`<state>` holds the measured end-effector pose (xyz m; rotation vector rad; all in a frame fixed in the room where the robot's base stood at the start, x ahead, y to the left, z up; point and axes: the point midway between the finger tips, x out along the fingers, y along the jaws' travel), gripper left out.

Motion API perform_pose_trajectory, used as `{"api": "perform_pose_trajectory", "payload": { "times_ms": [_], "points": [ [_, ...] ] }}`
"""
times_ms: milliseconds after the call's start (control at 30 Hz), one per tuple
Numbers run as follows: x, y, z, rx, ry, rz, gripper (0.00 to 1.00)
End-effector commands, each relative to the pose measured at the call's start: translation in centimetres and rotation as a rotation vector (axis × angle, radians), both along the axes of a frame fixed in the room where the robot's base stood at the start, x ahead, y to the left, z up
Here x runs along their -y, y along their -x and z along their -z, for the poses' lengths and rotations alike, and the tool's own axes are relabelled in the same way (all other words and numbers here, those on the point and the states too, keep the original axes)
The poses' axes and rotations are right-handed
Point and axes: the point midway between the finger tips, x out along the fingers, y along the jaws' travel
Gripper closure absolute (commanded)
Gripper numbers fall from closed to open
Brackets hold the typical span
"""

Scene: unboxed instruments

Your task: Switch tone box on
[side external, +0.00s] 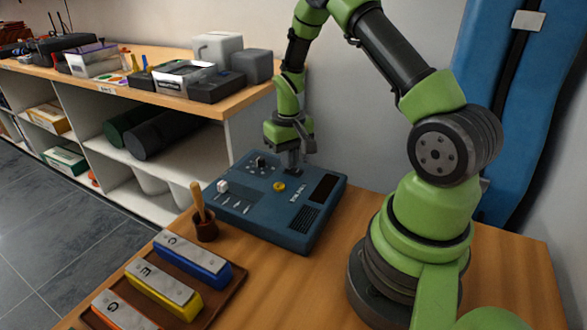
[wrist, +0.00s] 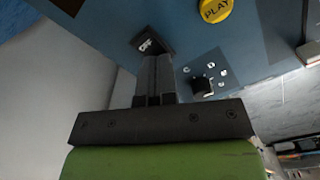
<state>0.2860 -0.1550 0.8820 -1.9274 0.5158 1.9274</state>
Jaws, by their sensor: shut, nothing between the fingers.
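The tone box (side external: 262,222) is a blue instrument on the wooden table, with a yellow PLAY button (side external: 279,187), which also shows in the wrist view (wrist: 215,10). A small black switch (wrist: 147,42) with white lettering, which seems to read OFF, sits on the box top in the wrist view. My gripper (side external: 293,170) is over the far edge of the box, pointing down. In the wrist view its shut, empty fingers (wrist: 155,60) end right at the switch and cover part of it. I cannot tell whether they touch it. In the side view my gripper hides the switch.
A black knob (wrist: 203,87) and a white block-like control (side external: 222,185) are on the box. A cup with a mallet (side external: 204,222) and a tray of coloured tone bars (side external: 193,260) stand nearby. A wall is behind the box; shelves (side external: 135,95) stand at left.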

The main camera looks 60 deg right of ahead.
Motion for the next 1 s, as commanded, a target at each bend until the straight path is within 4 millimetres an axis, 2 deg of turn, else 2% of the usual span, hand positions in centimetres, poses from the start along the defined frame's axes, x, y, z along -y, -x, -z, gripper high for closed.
{"api": "perform_pose_trajectory", "payload": {
  "times_ms": [533,1000],
  "points": [
    [0.0,0.0,0.5,0.001,0.000,0.000,1.00],
    [0.0,0.0,-3.4,0.003,0.001,0.000,1.00]
  ]
}}
